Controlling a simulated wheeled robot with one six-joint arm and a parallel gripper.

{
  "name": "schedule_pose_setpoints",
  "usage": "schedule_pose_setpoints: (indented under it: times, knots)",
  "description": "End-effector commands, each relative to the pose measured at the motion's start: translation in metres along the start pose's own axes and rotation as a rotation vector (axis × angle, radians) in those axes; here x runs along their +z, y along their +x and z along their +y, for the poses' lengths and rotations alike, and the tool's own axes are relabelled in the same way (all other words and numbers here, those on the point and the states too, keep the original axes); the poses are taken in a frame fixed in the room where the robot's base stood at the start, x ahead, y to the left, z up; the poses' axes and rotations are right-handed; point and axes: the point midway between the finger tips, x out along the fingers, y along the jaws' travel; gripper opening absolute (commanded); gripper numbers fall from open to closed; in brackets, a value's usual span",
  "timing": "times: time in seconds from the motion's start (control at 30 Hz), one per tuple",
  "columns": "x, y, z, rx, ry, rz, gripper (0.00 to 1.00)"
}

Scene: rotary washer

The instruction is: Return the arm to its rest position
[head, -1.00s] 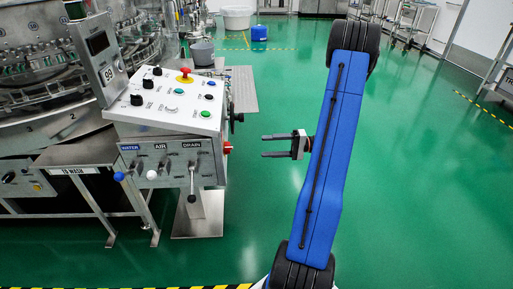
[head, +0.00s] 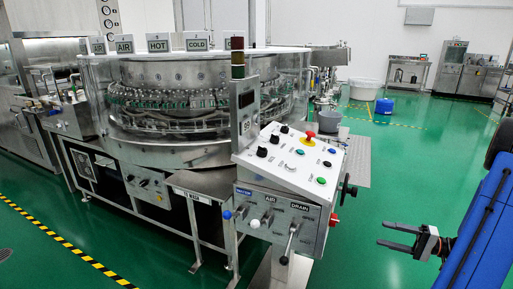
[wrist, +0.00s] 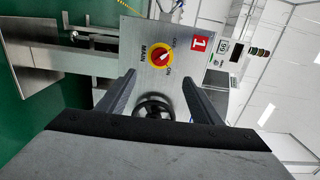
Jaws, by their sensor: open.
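My gripper (head: 402,237) is at the right of the head view, on my blue arm. Its two dark fingers are parallel and apart, with nothing between them, and point left toward the control panel (head: 289,160). A gap of green floor shows between the fingers and the panel. In the wrist view the open fingers (wrist: 158,92) frame a black handwheel (wrist: 155,107) on the side of the console. Most of my arm is cut off at the right edge of the head view.
The rotary washer (head: 185,95) fills the left and middle. Levers marked WATER, AIR and DRAIN stick out from the console front, the drain lever (head: 289,243) hanging lowest. Green floor (head: 400,180) is clear around my gripper.

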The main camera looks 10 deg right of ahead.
Motion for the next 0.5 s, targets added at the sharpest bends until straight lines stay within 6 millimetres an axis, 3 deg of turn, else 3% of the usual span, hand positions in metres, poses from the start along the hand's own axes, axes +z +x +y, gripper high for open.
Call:
schedule_pose_setpoints:
  times: [0.17, 0.5]
  knots:
    - [0.015, 0.027, -0.018, 0.067, 0.013, -0.081, 0.60]
    - [0.079, 0.101, -0.061, 0.331, 0.048, -0.315, 0.60]
